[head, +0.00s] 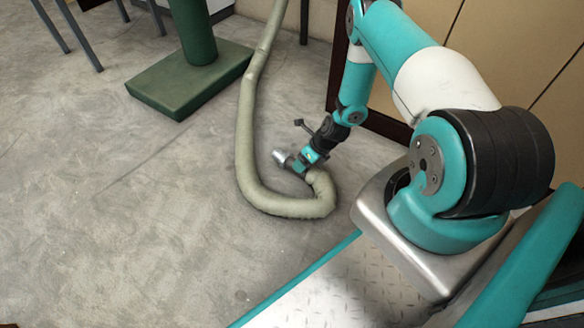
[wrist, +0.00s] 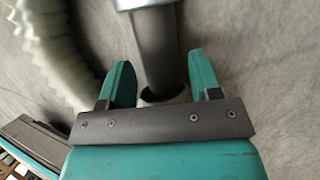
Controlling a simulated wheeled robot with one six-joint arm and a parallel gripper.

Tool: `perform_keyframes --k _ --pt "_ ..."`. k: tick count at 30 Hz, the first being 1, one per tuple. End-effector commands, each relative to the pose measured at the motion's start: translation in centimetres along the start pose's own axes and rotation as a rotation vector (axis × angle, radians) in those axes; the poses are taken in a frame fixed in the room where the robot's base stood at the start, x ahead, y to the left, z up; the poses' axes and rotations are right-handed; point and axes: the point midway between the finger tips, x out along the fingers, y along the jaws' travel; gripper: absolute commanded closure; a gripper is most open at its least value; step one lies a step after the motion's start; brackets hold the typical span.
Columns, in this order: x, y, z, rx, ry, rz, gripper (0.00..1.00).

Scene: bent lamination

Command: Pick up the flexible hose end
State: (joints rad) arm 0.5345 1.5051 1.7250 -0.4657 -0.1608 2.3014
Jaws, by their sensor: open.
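The pale green hose (head: 247,135) lies on the floor and curls round at its near end. Its end piece has a silver metal tip (head: 281,158), which points left in the head view. My gripper (head: 301,166) is down at this end piece, beside the curl. In the wrist view my gripper (wrist: 160,76) is open, with one teal finger on each side of the hose end's dark grey tube (wrist: 156,45). Small gaps show between the fingers and the tube. The silver tip is cut off at the top edge there. The gripper partly hides the end piece in the head view.
A green post on a square base (head: 190,78) stands at the back, left of the hose. Metal chair or table legs (head: 80,35) show at the back left. Tan panels (head: 520,45) stand behind my arm. The concrete floor (head: 110,220) at left is clear.

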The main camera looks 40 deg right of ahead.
Motion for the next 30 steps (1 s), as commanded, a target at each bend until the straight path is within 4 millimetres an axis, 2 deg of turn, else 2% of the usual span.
perform_keyframes --k 1,6,23,27,28,30 --pt "1.4 -0.1 -0.4 -0.002 0.001 0.001 0.42" --pt "3.3 0.0 -0.3 -0.002 0.001 0.001 0.42" --pt "3.4 0.0 -0.2 -0.001 0.000 0.001 0.42" --pt "3.4 0.1 -0.2 -0.001 0.000 0.001 0.72" --pt "3.4 0.1 -0.2 -0.001 0.000 0.001 0.76" --pt "3.4 0.0 -0.2 -0.001 0.000 0.001 0.76"
